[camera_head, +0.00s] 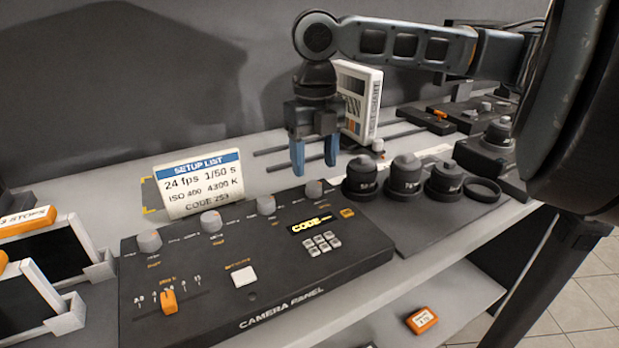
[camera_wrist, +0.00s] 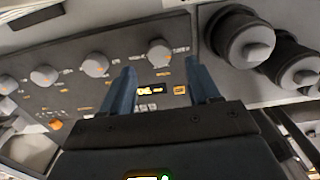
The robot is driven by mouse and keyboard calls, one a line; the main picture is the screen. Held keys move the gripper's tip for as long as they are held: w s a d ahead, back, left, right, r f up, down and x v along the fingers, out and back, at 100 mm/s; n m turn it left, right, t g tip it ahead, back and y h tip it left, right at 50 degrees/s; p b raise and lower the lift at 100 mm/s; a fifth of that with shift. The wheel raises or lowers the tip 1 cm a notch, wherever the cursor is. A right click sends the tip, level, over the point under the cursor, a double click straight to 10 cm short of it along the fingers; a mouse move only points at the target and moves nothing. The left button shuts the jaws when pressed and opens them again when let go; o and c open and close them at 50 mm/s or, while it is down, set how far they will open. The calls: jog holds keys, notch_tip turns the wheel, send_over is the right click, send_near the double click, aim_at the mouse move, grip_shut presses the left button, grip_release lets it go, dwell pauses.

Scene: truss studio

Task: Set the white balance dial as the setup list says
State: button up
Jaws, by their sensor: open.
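The black camera panel (camera_head: 200,262) lies on the bench with a row of grey dials along its back edge. The rightmost dial (camera_head: 314,190) is below my gripper (camera_head: 315,166), whose blue fingers point down. In the wrist view this dial (camera_wrist: 158,52) appears between the open, empty fingers (camera_wrist: 161,66), apart from them. The other dials are at left (camera_head: 149,240), centre-left (camera_head: 211,221) and centre (camera_head: 266,205). Dial labels are too small to read, so I cannot tell which is white balance. The setup list (camera_head: 198,184) reads 24 fps, 1/50 s, ISO 400, 4300 K and a code.
The panel also has a lit CODE display (camera_head: 311,226), a keypad (camera_head: 322,243), a white button (camera_head: 243,276) and an orange slider (camera_head: 169,301). Dark lenses (camera_head: 405,174) stand right of it. A white chart box (camera_head: 358,104) stands behind my gripper.

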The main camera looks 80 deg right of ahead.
aim_at(314, 184)
jog(key=shift+f, duration=2.5)
jog(key=c, duration=1)
jog(key=shift+c, duration=0.2)
